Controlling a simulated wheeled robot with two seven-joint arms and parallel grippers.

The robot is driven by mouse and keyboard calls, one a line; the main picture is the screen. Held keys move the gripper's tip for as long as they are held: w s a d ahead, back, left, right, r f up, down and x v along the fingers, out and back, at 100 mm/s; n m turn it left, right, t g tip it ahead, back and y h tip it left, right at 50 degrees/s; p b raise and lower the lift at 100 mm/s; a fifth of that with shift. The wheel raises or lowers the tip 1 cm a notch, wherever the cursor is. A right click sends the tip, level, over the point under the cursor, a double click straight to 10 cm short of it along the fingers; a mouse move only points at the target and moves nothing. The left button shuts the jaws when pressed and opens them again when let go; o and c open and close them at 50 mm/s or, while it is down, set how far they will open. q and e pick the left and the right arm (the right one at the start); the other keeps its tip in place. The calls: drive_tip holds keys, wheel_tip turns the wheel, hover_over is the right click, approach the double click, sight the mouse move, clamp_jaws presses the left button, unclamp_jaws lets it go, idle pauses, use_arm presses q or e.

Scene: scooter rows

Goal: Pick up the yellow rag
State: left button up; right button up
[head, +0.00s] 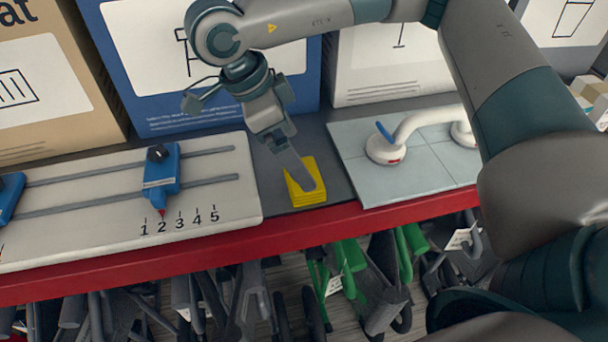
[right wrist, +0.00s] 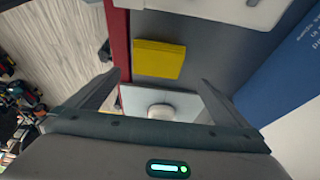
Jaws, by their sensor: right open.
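The yellow rag (head: 300,192) lies folded flat on the grey shelf top, close to the red front edge. It sits between the white numbered board and the pale tiled panel. My right gripper (head: 308,178) is above the rag and covers part of it in the head view. In the right wrist view the rag (right wrist: 159,59) lies beyond the two spread fingers of my right gripper (right wrist: 160,82), whole and with nothing between the fingers. My left gripper is not in view.
The white board (head: 90,215) with blue sliders (head: 161,176) is left of the rag. The tiled panel (head: 425,176) with a white suction handle (head: 385,150) is right. Large boxes (head: 200,75) stand behind. Scooters (head: 350,280) are below the red edge (head: 150,267).

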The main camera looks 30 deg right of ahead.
idle(0.3)
drive_tip(key=shift+s+f+p, duration=0.1)
drive_tip(key=shift+f+p, duration=0.15)
drive_tip(key=shift+p, duration=0.05)
drive_tip(key=f, duration=0.1)
drive_tip(key=f+p, duration=0.2)
drive_tip(key=shift+s+d+f, duration=0.2)
drive_tip(key=shift+s+f, duration=0.15)
drive_tip(key=shift+d+f, duration=0.2)
drive_tip(key=shift+f, duration=0.35)
drive_tip(key=c, duration=1.1)
